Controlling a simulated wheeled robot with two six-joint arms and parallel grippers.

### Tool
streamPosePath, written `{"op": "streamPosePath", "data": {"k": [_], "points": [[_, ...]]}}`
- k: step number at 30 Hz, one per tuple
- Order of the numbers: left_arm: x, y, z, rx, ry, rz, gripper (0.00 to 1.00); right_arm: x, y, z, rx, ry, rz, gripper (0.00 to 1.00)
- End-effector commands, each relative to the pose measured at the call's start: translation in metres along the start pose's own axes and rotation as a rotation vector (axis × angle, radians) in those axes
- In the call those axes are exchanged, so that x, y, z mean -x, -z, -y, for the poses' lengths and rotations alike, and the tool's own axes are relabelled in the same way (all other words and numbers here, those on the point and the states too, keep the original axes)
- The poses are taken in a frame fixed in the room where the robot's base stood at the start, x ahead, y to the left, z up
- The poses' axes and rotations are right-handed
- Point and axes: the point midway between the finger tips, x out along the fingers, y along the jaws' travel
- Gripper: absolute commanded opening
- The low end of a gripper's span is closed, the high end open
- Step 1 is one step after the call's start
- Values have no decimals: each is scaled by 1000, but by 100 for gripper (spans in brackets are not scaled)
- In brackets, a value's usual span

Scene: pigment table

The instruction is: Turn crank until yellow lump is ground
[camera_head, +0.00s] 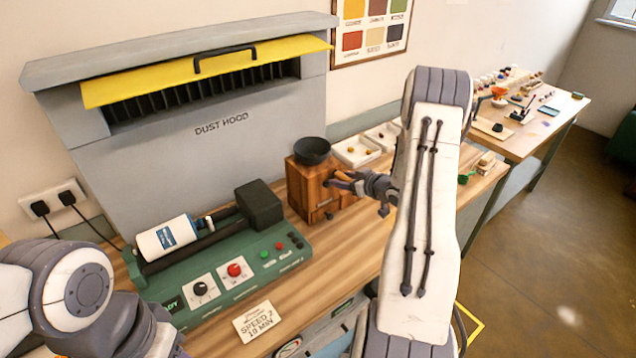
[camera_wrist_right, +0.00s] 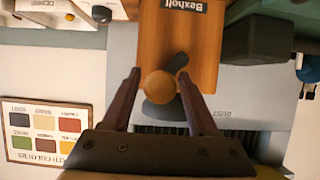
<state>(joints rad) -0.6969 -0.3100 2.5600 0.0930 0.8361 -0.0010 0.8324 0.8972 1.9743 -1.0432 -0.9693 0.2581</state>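The wooden grinder (camera_head: 300,192) stands on the bench in front of the dust hood, with a dark hopper bowl (camera_head: 312,149) on top. It also shows upside down in the right wrist view (camera_wrist_right: 205,50). There, the dark crank arm (camera_wrist_right: 176,63) ends in a round wooden knob (camera_wrist_right: 160,84). My right gripper (camera_wrist_right: 160,76) is open, its two fingers on either side of this knob with what look like narrow gaps. In the head view my right gripper (camera_head: 336,183) is at the grinder's right side. No yellow lump can be made out inside the hopper. My left gripper is out of view.
A green roller machine (camera_head: 235,275) with a dark block stands left of the grinder. White trays (camera_head: 350,157) with small lumps lie behind it to the right. A speed card (camera_head: 258,321) lies at the front. A second table (camera_head: 535,130) stands at the far right.

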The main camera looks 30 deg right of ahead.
Motion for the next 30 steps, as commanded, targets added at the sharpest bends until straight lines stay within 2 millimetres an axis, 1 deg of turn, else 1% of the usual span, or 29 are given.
{"op": "streamPosePath", "data": {"k": [11,30], "points": [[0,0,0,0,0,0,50,2,0,0,0,-1,-2,75],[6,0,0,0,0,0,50,58,-27,-1,-1,-3,-2,75]]}}
